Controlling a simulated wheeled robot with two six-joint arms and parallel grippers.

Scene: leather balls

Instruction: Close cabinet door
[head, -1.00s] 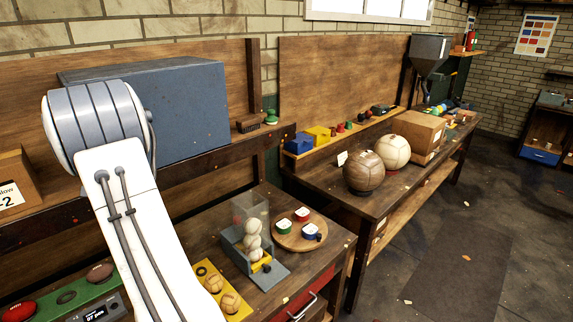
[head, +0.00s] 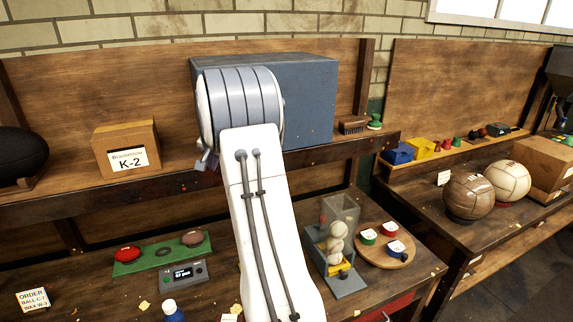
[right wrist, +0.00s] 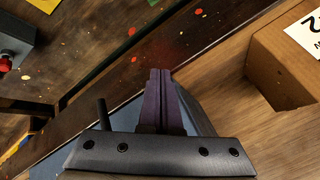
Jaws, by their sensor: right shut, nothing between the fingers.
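The blue-grey cabinet (head: 310,100) stands on the upper shelf against the wooden back panel. My white right arm crosses in front of its left part in the head view and hides much of the front, so I cannot tell how the door stands. My right gripper (right wrist: 160,72) is shut and empty in the right wrist view, above the shelf edge. A blue-grey surface (right wrist: 203,112), apparently the cabinet, shows behind it. A dark upright rod (right wrist: 103,113) is left of the fingers; I cannot tell whether it is a handle. My left gripper is not in view.
A cardboard K-2 box (head: 126,148) stands on the shelf left of the cabinet, with bare shelf between. A brush (head: 353,125) is at the cabinet's right. A clear ball dispenser (head: 338,240) and round tray (head: 386,246) sit on the lower bench.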

